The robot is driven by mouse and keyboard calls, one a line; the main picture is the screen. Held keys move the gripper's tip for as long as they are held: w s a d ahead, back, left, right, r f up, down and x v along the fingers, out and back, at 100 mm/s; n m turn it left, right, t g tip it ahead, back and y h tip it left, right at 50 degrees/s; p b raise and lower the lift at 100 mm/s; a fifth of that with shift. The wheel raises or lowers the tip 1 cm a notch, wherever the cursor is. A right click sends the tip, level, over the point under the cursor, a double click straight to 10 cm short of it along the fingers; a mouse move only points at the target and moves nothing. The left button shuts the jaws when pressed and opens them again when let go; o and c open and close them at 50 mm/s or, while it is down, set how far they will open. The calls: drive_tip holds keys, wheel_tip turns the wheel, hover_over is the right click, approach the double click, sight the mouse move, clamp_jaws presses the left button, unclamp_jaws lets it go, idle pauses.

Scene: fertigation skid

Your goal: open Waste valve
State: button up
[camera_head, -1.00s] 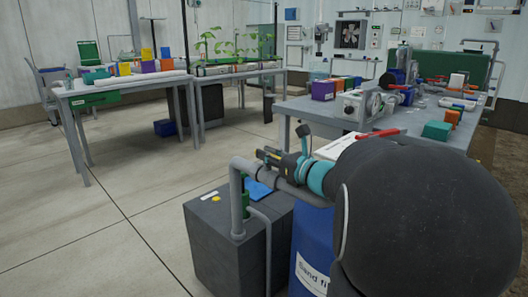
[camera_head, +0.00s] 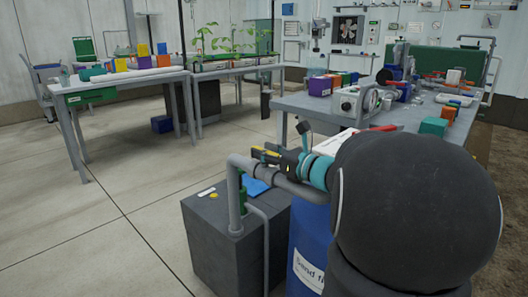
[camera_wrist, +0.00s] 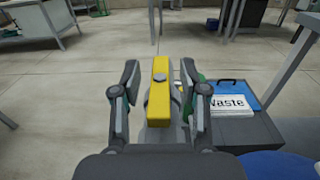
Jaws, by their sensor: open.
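A yellow bar-shaped handle (camera_wrist: 160,85) with a grey bolt at its middle stands between my fingers in the wrist view. A white sign reading "Waste" (camera_wrist: 229,105) shows just right of it, beside a green part partly hidden by my finger. My gripper (camera_wrist: 158,88) is open, with one finger on each side of the handle and a small gap to it. In the head view my gripper (camera_head: 278,158) is at the grey pipe (camera_head: 236,195) above the dark grey tank (camera_head: 215,240), with yellow showing at its tip. The valve body below the handle is mostly hidden.
A blue "Sand filter" vessel (camera_head: 306,250) stands right of the tank, partly behind my arm. A blue flat item (camera_wrist: 239,88) lies behind the sign. A workbench (camera_head: 330,112) with equipment is at right. The floor at left is clear.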

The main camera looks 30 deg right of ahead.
drive_tip(key=v, duration=1)
drive_tip(key=shift+s, duration=0.25)
drive_tip(key=shift+s+d, duration=0.25)
drive_tip(key=shift+s, duration=0.3)
drive_tip(key=shift+a, duration=0.1)
